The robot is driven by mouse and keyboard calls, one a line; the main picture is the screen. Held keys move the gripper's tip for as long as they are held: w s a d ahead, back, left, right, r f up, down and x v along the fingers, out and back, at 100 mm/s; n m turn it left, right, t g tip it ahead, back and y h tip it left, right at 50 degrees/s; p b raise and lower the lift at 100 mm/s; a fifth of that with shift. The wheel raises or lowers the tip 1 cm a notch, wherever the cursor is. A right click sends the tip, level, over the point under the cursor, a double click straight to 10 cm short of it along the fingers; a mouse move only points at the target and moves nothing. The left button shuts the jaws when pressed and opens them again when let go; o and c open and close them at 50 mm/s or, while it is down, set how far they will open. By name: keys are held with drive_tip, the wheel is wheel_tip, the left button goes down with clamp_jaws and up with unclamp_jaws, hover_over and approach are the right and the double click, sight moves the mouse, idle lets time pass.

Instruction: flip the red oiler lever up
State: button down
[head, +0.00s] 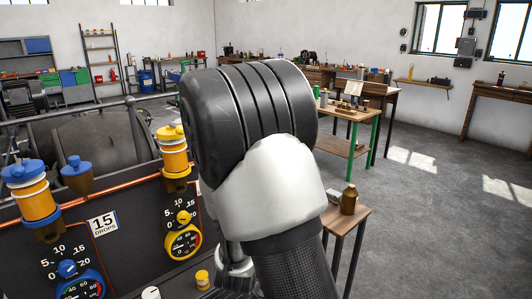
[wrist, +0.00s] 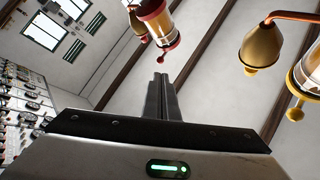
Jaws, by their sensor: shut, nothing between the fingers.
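The red oiler (wrist: 157,22) shows at the top centre of the wrist view, with an amber glass body and red fittings. A small red ball-ended part (wrist: 161,58) hangs at its lower end, just above the fingertips in the picture. I cannot tell for certain whether that part is the lever or how it is set. My gripper (wrist: 161,77) is shut and empty, its fingers pressed together and pointing toward the oiler. A gap in the picture separates them, but their depth apart is unclear. In the head view, my arm hides the red oiler and my fingers.
A yellow-fitted oiler (wrist: 306,72) and a brass cup (wrist: 262,46) are at the right of the wrist view. The head view shows a yellow oiler (head: 174,153) and a blue oiler (head: 39,200) above gauges. A small table (head: 347,222) stands right of my arm.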

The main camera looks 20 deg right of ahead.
drive_tip(key=p+x, duration=0.1)
drive_tip(key=x, duration=1)
drive_tip(key=shift+r+p, duration=0.15)
drive_tip(key=shift+p, duration=0.15)
drive_tip(key=shift+s+d+r+n+y, duration=0.1)
drive_tip(key=shift+s+r+n+y, duration=0.15)
drive_tip(key=shift+n, duration=0.25)
